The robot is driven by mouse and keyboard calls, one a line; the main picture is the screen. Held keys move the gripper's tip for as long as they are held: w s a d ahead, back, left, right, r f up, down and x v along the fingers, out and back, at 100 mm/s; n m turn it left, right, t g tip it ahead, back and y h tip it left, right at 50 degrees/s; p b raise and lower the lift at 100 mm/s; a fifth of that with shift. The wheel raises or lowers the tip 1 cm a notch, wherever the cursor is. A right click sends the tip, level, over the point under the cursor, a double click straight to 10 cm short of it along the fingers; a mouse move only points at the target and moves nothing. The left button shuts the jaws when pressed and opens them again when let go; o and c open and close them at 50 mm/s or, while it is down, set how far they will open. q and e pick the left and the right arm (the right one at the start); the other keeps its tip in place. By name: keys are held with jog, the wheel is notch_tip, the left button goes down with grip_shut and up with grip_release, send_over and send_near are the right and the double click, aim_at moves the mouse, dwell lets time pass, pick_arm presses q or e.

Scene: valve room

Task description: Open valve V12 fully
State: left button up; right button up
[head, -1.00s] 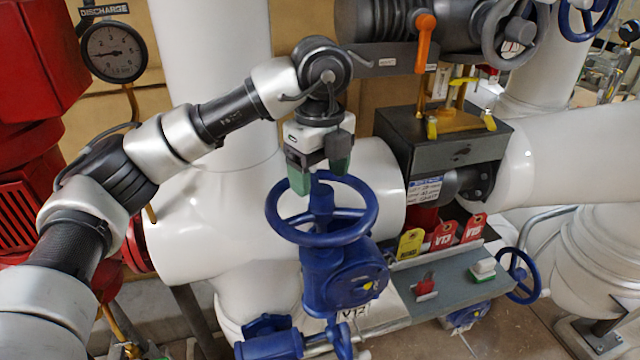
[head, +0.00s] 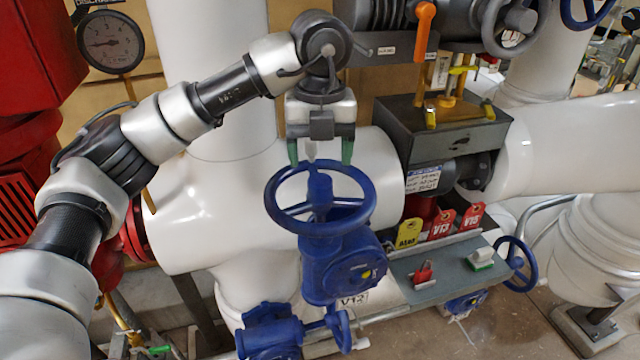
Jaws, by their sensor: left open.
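The valve with the blue handwheel (head: 320,196) stands in front of a white pipe. Its wheel is roughly level, on a blue gear housing (head: 342,268). A white plate marked V12 (head: 352,299) shows just below the housing. My left gripper (head: 320,154) points down with its two green fingers spread apart, one to each side. It is open and empty, over the far rim of the wheel. I cannot tell whether a fingertip touches the rim. My right gripper is not in view.
A dark box (head: 450,140) with yellow fittings stands right of the wheel. A grey shelf (head: 450,262) holds yellow and red tags and a red padlock (head: 424,275). Another blue wheel (head: 516,265) is beyond it. A gauge (head: 110,42) hangs at upper left.

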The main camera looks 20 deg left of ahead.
aim_at(320, 180)
pick_arm(q)
jog(key=m, duration=0.6)
jog(key=shift+m, duration=0.3)
jog(key=m, duration=0.6)
jog(key=shift+m, duration=0.4)
jog(key=m, duration=1.2)
jog(key=shift+f+b, duration=0.1)
jog(key=shift+b, duration=0.25)
jog(key=shift+f+b, duration=2.3)
jog(key=shift+f, duration=0.85)
jog(key=shift+s, duration=0.15)
jog(key=shift+f, duration=0.1)
